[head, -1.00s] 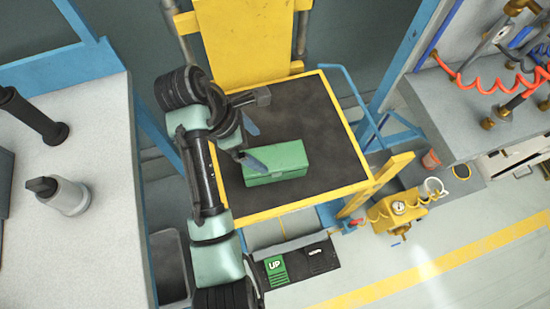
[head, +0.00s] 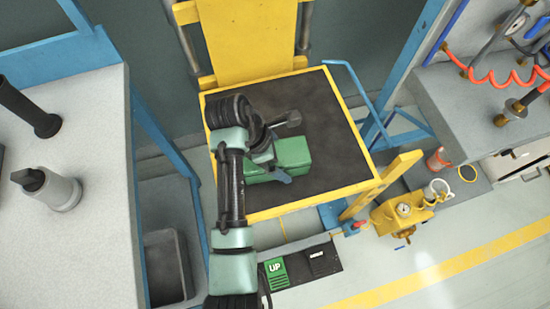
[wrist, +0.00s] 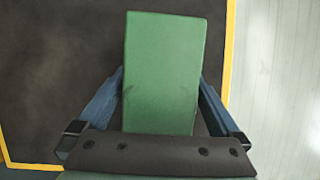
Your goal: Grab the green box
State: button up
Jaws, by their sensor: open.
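The green box (head: 293,155) lies on the dark top of the yellow-edged lift table (head: 330,120), near its front left part. In the head view my arm covers part of its left side. In the wrist view the green box (wrist: 163,70) stands lengthwise between the two blue fingers of my gripper (wrist: 161,88). One finger is on each side of it, with a small gap showing at the right; contact at the left edge is unclear. My gripper also shows over the box in the head view (head: 278,160). It is open.
A yellow back plate (head: 250,40) rises behind the lift table. A grey bench with cylindrical parts (head: 50,190) stands at the left. A yellow valve unit (head: 400,212) and a bench with red hoses (head: 490,110) are at the right. The table's right side is clear.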

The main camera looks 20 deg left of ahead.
jog(key=shift+c, duration=0.2)
grip_shut()
jog(key=shift+r, duration=0.1)
